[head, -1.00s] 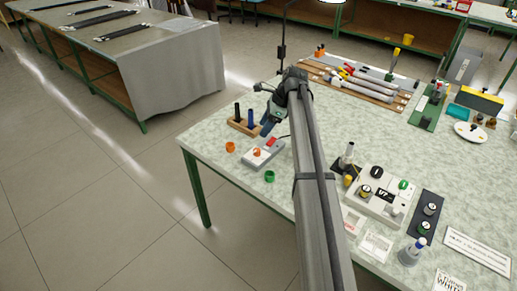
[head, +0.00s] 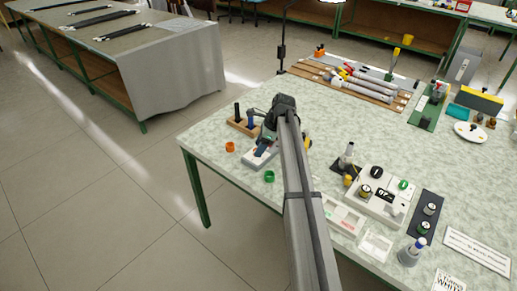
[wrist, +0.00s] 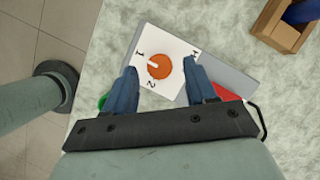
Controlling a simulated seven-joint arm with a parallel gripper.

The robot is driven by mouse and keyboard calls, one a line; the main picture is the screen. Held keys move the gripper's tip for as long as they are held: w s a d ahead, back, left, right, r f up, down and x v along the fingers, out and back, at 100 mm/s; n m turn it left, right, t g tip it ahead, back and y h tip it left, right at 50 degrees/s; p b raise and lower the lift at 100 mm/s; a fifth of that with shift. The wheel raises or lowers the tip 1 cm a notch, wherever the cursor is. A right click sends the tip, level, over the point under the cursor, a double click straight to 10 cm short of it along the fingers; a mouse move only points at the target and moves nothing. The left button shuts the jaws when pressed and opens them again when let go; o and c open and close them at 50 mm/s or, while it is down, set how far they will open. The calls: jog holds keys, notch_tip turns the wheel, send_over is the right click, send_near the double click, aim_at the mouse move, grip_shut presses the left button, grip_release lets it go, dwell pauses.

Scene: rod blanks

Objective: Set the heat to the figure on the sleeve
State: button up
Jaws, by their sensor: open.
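The heat control is a grey box with a white dial plate (wrist: 180,88). It carries an orange knob (wrist: 159,66) with a white pointer. The pointer faces left in the wrist view, between the marks 1 and 2; another mark, seemingly H, is at the upper right. My gripper (wrist: 159,72) is open, its blue fingers on either side of the knob with gaps between. In the head view the box (head: 250,161) is mostly hidden by my gripper. I cannot make out a figure on any sleeve.
A wooden holder (wrist: 269,29) with dark rods stands close behind the box. An orange ring (head: 230,146) and a green ring (head: 269,176) lie near the table edge. A control panel (head: 378,203) and a rack of rods (head: 345,82) are to the right.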

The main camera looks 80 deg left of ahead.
jog(key=shift+x, duration=0.85)
jog(key=shift+c, duration=0.5)
grip_shut()
